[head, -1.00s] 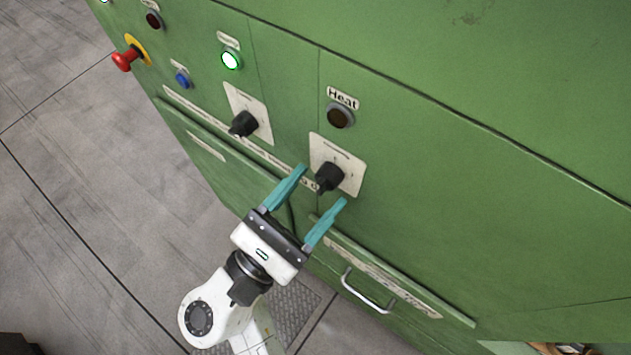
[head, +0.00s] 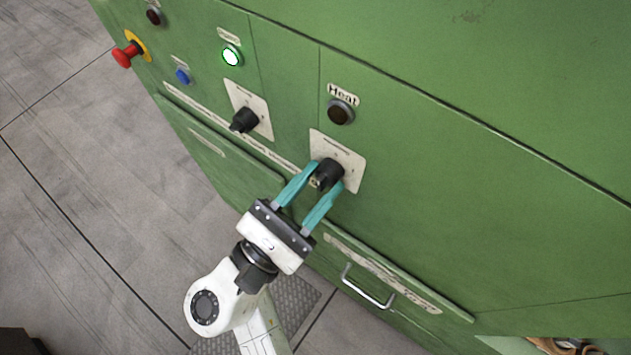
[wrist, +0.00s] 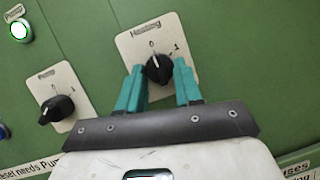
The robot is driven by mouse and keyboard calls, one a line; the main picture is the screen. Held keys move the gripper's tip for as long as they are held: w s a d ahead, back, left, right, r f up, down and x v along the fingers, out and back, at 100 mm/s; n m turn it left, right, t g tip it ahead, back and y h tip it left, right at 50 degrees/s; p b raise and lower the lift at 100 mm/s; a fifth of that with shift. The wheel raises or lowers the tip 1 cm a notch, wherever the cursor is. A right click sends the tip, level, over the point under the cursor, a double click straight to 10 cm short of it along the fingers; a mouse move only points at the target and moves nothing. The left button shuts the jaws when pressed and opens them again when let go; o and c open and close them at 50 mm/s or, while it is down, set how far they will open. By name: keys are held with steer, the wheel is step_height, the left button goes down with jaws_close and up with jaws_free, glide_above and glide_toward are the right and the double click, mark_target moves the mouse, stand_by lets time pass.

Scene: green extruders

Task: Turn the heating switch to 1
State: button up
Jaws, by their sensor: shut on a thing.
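The heating switch is a black knob (head: 329,170) on a white plate (head: 352,164) below the "Heat" label. In the wrist view the knob (wrist: 158,69) sits on a plate marked "Heating", with 0 at the top and 1 to the upper right. Its pale mark appears to point near 0. My gripper (head: 325,176) has its teal fingers on either side of the knob and is shut on it. In the wrist view the fingers (wrist: 159,78) cover parts of the knob's sides and the lower plate.
A similar black switch (head: 244,120) is to the left on its own plate. A dark lamp (head: 340,112) is above the heating switch, and a lit green lamp (head: 232,56) is further left. A red emergency button (head: 126,55) and a metal handle (head: 367,289) stick out from the green panel.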

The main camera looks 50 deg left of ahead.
steer(key=shift+f+m+b, duration=0.1)
steer(key=shift+m+b, duration=0.2)
steer(key=shift+m, duration=0.1)
steer(key=shift+s+a+r+m+g+h+b, duration=0.15)
steer(key=shift+m+g+h+b, duration=0.6)
steer(key=shift+m, duration=1.55)
steer(key=shift+w+a+r+m+g+h+b, duration=0.15)
steer(key=shift+m+g+h+b, duration=0.25)
steer(key=shift+m+h+b, duration=1.3)
steer(key=shift+s+a+r+m+g+h+b, duration=0.2)
steer(key=shift+m+g, duration=0.35)
steer(key=shift+m, duration=2.35)
steer(key=shift+w+d+m, duration=0.1)
steer(key=shift+d+m, duration=0.05)
steer(key=shift+m, duration=0.15)
steer(key=o, duration=1)
steer(key=shift+o, duration=0.2)
steer(key=s+a+b, duration=0.1)
steer(key=s, duration=0.9)
steer(key=shift+s+a+f+b, duration=0.3)
steer(key=shift+a+f+b, duration=0.05)
steer(key=shift+f+b, duration=0.1)
